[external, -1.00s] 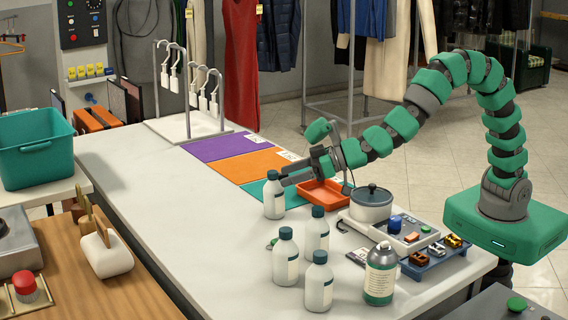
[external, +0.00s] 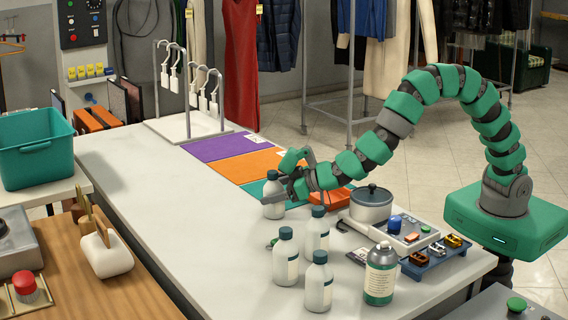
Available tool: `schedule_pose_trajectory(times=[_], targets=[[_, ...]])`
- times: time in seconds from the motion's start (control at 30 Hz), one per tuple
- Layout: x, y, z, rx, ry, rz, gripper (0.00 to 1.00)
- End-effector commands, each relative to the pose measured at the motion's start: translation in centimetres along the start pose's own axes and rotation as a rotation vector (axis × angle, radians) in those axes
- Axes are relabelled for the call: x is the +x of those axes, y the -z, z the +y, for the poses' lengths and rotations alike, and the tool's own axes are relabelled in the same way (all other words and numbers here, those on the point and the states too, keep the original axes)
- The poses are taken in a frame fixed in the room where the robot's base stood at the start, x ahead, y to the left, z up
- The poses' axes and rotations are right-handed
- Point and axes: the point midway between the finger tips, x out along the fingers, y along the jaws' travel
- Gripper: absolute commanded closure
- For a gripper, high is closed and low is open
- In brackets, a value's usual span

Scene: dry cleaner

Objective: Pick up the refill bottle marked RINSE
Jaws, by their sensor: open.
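Several white refill bottles with dark teal caps stand upright on the white table. One bottle (external: 273,200) stands apart at the back, by the teal mat. Three more stand nearer: a bottle (external: 317,233), a bottle (external: 286,262) and a bottle (external: 319,287). Their label text is too small to read, so I cannot tell which is marked RINSE. My gripper (external: 281,186) is open at the back bottle, close to its upper right side. One finger overlaps the bottle in the picture; I cannot tell if it touches.
A grey bottle with a green label (external: 380,278) stands at the front right. A lidded pot (external: 371,205) sits on a scale-like device, beside a blue rack (external: 436,258). An orange tray (external: 341,199) is partly behind my arm. The table's left side is clear.

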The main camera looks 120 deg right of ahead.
Motion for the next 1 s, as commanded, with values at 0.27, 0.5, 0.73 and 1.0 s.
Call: schedule_pose_trajectory(times=[0.27, 0.5, 0.73, 1.0], targets=[[2.1, 0.0, 0.0, 0.001, 0.002, 0.000, 0.23], [2.1, -0.1, 0.0, 0.001, 0.001, -0.003, 0.51], [2.1, -0.3, 0.0, 0.000, 0.001, -0.006, 0.80], [1.7, 0.6, 0.1, 0.001, 0.001, -0.008, 0.80]])
